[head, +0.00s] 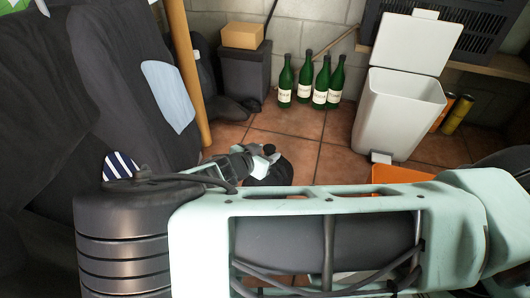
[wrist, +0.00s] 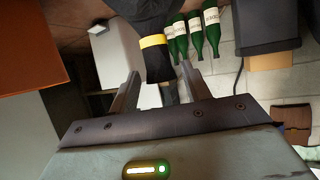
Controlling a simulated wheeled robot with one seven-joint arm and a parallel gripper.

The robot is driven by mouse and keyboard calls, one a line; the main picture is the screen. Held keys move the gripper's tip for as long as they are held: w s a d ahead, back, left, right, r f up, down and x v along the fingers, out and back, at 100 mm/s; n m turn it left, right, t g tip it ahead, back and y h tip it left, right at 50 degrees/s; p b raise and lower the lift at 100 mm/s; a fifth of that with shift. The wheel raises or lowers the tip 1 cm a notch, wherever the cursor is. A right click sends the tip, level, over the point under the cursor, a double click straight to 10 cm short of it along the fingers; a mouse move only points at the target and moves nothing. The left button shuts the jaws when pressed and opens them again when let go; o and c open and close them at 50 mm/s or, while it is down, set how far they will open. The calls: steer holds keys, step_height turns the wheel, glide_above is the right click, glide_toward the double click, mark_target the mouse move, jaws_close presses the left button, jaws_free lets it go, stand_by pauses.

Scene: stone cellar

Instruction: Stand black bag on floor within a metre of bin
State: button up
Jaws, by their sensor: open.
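The black bag (wrist: 140,15) shows in the wrist view with a yellow band around its neck and a flared top. The flared top lies toward my open gripper (wrist: 160,88), between the fingertips in the picture; I cannot tell whether they touch it. In the head view a dark rounded shape, likely the bag (head: 268,174), is on the tiles at my gripper (head: 262,157), mostly hidden by my arm. The white bin (head: 396,115) stands to the right with its lid up. It also shows in the wrist view (wrist: 117,55).
Several green bottles (head: 321,82) stand by the back wall. A dark box (head: 245,76) carries a cardboard box (head: 243,35). An orange thing (head: 400,175) lies before the bin. A wooden pole (head: 187,75) and dark bulky cloth (head: 120,60) block the left. Tiles (head: 290,120) between are clear.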

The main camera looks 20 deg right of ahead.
steer(key=shift+r, duration=0.2)
steer(key=p+v, duration=0.6)
steer(key=v, duration=0.6)
steer(key=s+d+r+n+g+y, duration=0.1)
steer(key=s+r+n+g+y, duration=0.45)
steer(key=s+g, duration=0.35)
steer(key=s+d+r+n+y, duration=0.1)
steer(key=s+r+n+y, duration=0.1)
steer(key=s+r+n, duration=0.4)
steer(key=s+d+r+n+t+y, duration=0.1)
steer(key=s+r+n, duration=0.4)
steer(key=r, duration=0.8)
steer(key=shift+s+d+r+n+y, duration=0.2)
steer(key=shift+s+d+n+y, duration=0.2)
steer(key=shift+d+n+y, duration=0.55)
steer(key=shift+a+r+y, duration=0.15)
steer(key=shift+a+y, duration=0.1)
steer(key=shift+y, duration=0.05)
